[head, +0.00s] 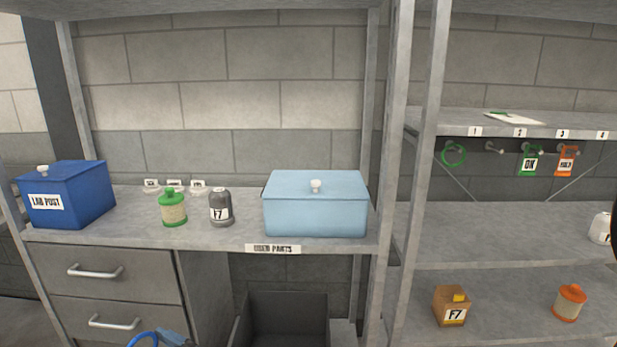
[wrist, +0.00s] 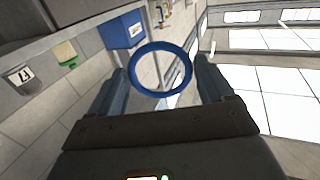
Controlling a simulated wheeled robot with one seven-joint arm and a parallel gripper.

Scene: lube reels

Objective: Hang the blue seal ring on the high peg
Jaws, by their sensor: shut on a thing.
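The blue seal ring (wrist: 160,94) is held between the two fingers of my gripper (wrist: 160,70) in the wrist view, its open hole facing the camera. In the head view only the top of the ring (head: 141,338) and part of my gripper (head: 172,338) show at the bottom edge, in front of the drawers. A row of pegs sticks out below the upper right shelf. One bare peg (head: 492,148) stands between a green ring (head: 453,155) and a green OK tag (head: 530,161). I cannot tell which peg is the high one.
An orange tag (head: 567,161) hangs farther right. A metal post (head: 390,170) separates the peg shelf from the left bench, which holds a dark blue box (head: 85,195), a green bottle (head: 172,209), a grey bottle (head: 220,207) and a light blue box (head: 315,215). The middle right shelf is mostly clear.

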